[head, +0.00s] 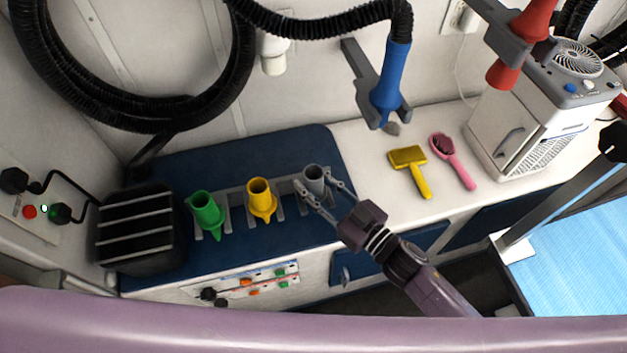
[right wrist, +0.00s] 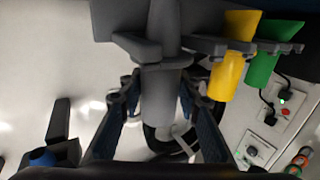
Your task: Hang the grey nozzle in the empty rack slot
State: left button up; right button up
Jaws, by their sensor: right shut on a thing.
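The grey nozzle (head: 314,179) is at the right end of the rack (head: 236,197) in the head view, upright beside the yellow nozzle. My right gripper (head: 320,189) has its fingers on both sides of it and is shut on it. In the right wrist view the grey nozzle (right wrist: 161,98) stands between the fingers (right wrist: 160,100), close against the rack's grey part. I cannot tell whether the nozzle is fully seated in the slot. The green nozzle (head: 207,214) and yellow nozzle (head: 261,198) hang in the rack to the left. My left gripper is not in view.
A yellow brush (head: 409,168) and a pink brush (head: 452,160) lie on the white counter to the right. A blue nozzle (head: 391,78) on a black hose hangs above. A white machine (head: 535,115) stands at the back right. A dark ribbed box (head: 140,232) is left of the rack.

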jog(key=o, duration=1.3)
jog(key=shift+o, duration=0.4)
jog(key=o, duration=0.6)
jog(key=shift+s, duration=0.1)
jog(key=p+v, duration=0.2)
jog(key=v, duration=0.8)
dwell(0.6)
